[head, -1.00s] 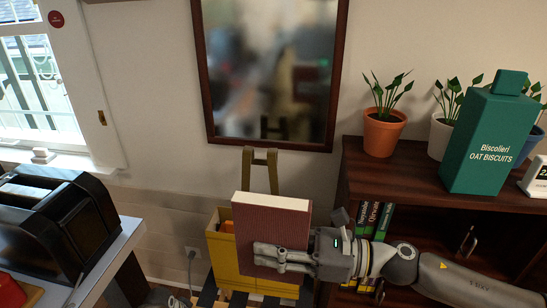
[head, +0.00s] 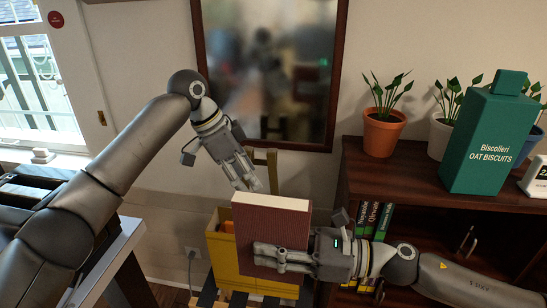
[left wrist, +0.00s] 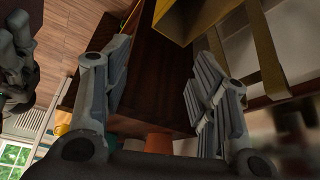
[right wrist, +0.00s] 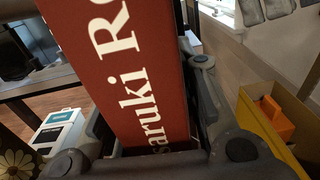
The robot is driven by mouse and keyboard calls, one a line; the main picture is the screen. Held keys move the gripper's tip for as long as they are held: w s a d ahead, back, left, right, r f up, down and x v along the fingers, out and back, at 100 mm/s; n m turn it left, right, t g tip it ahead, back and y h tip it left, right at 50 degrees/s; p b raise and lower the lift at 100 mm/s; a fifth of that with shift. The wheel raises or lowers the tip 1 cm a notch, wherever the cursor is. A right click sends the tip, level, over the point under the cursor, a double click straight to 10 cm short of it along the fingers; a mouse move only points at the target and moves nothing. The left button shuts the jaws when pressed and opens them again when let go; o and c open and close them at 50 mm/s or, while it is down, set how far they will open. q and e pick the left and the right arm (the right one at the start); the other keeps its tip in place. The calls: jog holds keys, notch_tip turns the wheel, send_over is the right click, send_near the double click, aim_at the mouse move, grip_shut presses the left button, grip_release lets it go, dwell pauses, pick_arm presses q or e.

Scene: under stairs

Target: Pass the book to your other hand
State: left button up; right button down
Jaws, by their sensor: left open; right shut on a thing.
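A dark red book (head: 274,235) with pale page edges on top stands upright in my right gripper (head: 265,256), in front of the yellow box. One side of that gripper lies across the near cover; the far side is hidden. In the right wrist view the book's red face (right wrist: 125,75) with white lettering sits between the fingers (right wrist: 150,125). My left gripper (head: 247,184) is open, pointing down just above and behind the book's top left corner, apparently not touching it. In the left wrist view its fingers (left wrist: 158,85) are spread and empty.
A yellow box (head: 223,262) stands below the book, with an orange thing (right wrist: 276,117) inside. A dark shelf (head: 415,180) to the right bears potted plants (head: 384,125) and a green biscuit box (head: 488,145). A framed mirror (head: 268,70) hangs behind.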

pick_arm(q)
jog(key=s+d+r+m+y, duration=0.25)
jog(key=s+d+r, duration=0.25)
jog(key=s+r, duration=0.35)
jog(key=m+g+y, duration=0.1)
jog(key=m+y, duration=0.1)
jog(key=m, duration=0.1)
send_near(273, 221)
jog(key=shift+w+d, duration=0.15)
jog(key=shift+w, duration=0.45)
jog(key=shift+w+d, duration=0.15)
jog(key=shift+w, duration=0.4)
pick_arm(e)
jog(key=shift+r, duration=0.1)
pick_arm(q)
jog(key=shift+s+r, duration=0.1)
jog(key=shift+s, duration=0.2)
jog(key=shift+s+a+f, duration=0.1)
jog(key=shift+f, duration=0.45)
notch_tip(273, 221, down, 11)
jog(key=shift+r, duration=0.1)
grip_shut()
pick_arm(e)
jog(key=c, duration=1.1)
grip_release()
jog(key=shift+o, duration=0.2)
